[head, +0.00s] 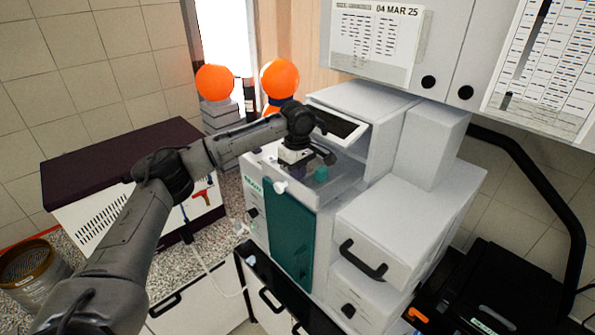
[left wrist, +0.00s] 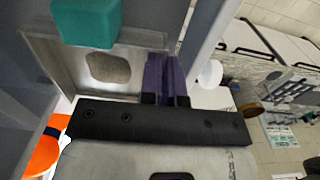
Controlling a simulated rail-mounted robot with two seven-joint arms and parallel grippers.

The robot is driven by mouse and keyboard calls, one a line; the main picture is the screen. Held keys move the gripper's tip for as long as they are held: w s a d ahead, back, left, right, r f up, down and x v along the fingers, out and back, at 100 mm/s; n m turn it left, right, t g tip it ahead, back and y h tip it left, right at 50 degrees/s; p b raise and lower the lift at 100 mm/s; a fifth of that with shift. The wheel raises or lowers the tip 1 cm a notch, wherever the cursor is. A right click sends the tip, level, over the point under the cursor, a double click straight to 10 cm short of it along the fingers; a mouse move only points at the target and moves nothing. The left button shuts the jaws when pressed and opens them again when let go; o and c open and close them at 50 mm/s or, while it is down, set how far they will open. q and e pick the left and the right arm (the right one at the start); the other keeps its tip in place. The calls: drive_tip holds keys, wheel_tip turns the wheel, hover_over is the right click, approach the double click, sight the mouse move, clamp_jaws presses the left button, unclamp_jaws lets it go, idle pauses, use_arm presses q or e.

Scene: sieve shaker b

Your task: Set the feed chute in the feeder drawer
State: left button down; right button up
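The feeder drawer (head: 345,188) is a pale grey open tray at the top of the white machine, with a white round knob (head: 280,187) at its front. A teal block (head: 320,173) sits in the drawer; it also shows in the left wrist view (left wrist: 86,22), beside a grey oval patch. My left gripper (head: 291,168) is low over the drawer's front part. A purple, channel-like piece (left wrist: 166,76) shows at its fingers, beside the drawer's front wall. I cannot tell whether it is the feed chute or the fingers themselves. My right gripper is not in view.
The machine has a teal front door (head: 290,235) and a white drawer with a black handle (head: 362,258). Its raised housing (head: 370,110) stands behind the feeder drawer. Orange-topped items (head: 215,82) stand at the back, and a dark-topped box (head: 120,165) at left.

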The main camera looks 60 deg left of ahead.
use_arm(q)
drive_tip(key=c, duration=1.6)
unclamp_jaws()
drive_tip(key=shift+f, duration=0.1)
wheel_tip(320, 180, up, 8)
drive_tip(key=shift+b, duration=1.1)
drive_tip(key=shift+r+p, duration=1.1)
drive_tip(key=shift+r, duration=1.05)
